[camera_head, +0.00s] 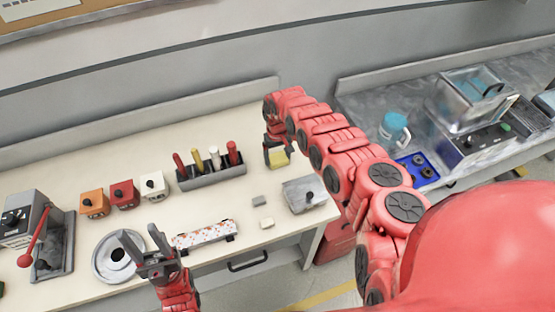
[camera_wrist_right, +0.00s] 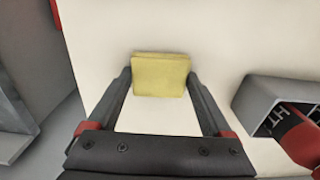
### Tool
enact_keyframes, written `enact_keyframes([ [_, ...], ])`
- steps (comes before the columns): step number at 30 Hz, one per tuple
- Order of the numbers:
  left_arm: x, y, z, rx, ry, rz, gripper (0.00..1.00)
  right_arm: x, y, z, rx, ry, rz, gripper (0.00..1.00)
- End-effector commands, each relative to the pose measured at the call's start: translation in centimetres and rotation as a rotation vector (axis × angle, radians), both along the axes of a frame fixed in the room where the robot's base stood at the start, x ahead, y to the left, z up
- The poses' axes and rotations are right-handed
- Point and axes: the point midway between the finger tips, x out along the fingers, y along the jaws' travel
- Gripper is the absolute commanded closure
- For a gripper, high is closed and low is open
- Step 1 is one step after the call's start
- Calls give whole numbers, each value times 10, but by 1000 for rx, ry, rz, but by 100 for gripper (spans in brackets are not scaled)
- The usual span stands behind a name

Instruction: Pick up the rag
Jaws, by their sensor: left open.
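The rag is a small yellow folded block (camera_head: 278,157). It is near the back right of the cream bench, and it also shows in the right wrist view (camera_wrist_right: 161,77). My right gripper (camera_head: 276,143) reaches down over it from the upper right. In the wrist view its two fingers (camera_wrist_right: 160,76) stand apart, one on each side of the rag, close to its edges. I cannot tell if they press on it or if it is off the bench. My left gripper (camera_head: 146,248) is open and empty at the bench's front, near a round grey dish (camera_head: 100,262).
A grey holder (camera_head: 212,176) with several coloured-handled tools stands left of the rag. Button boxes (camera_head: 123,194) and a red-levered press (camera_head: 45,240) stand left.

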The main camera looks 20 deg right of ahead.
Motion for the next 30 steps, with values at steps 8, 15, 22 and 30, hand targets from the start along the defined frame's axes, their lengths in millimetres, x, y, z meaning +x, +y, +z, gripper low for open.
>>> enact_keyframes([
  [8, 0, 0, 0, 0, 0, 0, 50, 0, 0, 0, 0, 0, 0, 69],
  [15, 0, 0, -1, 0, 0, 0, 50, 2, 1, 6, 2, -3, 1, 69],
  [22, 0, 0, -4, 0, 0, 0, 50, 1, -2, 30, -4, -2, 1, 69],
  [30, 0, 0, -16, 0, 0, 0, 50, 1, -1, 71, -3, -3, 1, 69],
])
